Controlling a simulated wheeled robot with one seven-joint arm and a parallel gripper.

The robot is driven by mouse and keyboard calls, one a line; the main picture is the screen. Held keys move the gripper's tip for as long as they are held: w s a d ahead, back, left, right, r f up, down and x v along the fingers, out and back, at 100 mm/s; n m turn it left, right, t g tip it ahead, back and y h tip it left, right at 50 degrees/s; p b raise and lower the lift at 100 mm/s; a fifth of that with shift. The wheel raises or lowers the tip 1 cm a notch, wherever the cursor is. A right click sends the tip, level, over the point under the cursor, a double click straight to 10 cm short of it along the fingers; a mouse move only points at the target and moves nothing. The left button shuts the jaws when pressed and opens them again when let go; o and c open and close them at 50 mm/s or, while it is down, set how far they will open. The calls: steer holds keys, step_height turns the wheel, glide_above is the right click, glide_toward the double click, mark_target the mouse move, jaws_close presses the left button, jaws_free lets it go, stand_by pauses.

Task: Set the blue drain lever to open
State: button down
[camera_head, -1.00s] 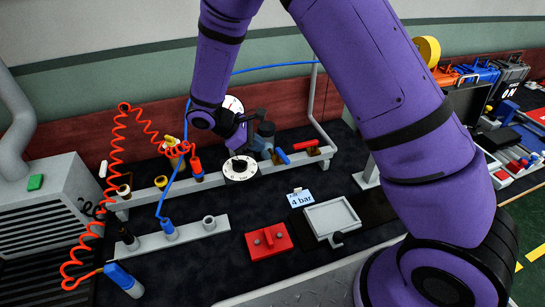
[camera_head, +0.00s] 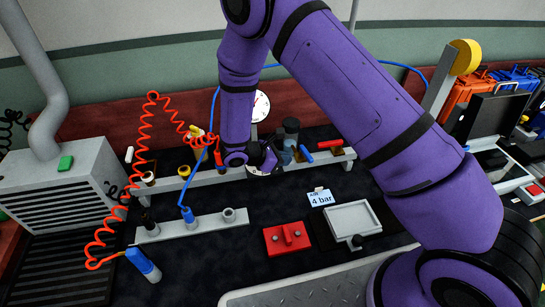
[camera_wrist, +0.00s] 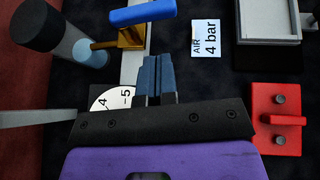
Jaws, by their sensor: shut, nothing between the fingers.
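The blue drain lever (camera_head: 305,153) sits on a brass valve on the grey rail, beside a dark cylinder. In the wrist view the lever (camera_wrist: 142,13) lies across the rail, slightly tilted, on its brass body (camera_wrist: 131,37). My gripper (camera_head: 272,163) is low over the rail, just left of the lever. In the wrist view its blue-grey fingers (camera_wrist: 158,65) are together and empty, pointing toward the lever with a small visible gap. Whether the fingers are at the lever's height is unclear.
A dark cylinder with a light-blue part (camera_wrist: 88,52) stands close beside the lever. A numbered white dial (camera_wrist: 112,97) is partly under my gripper. A red-handled valve (camera_head: 329,145) is to the right. A red block (camera_head: 287,238), 4 bar card (camera_head: 321,197) and grey tray (camera_head: 354,219) lie in front.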

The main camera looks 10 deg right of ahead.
mark_target(306, 157)
steer(key=shift+w+d+f, duration=0.15)
steer(key=shift+d, duration=0.75)
steer(key=shift+w+d+f, duration=0.1)
steer(key=shift+d, duration=0.75)
steer(key=shift+w+d+f, duration=0.15)
steer(key=shift+d, duration=0.75)
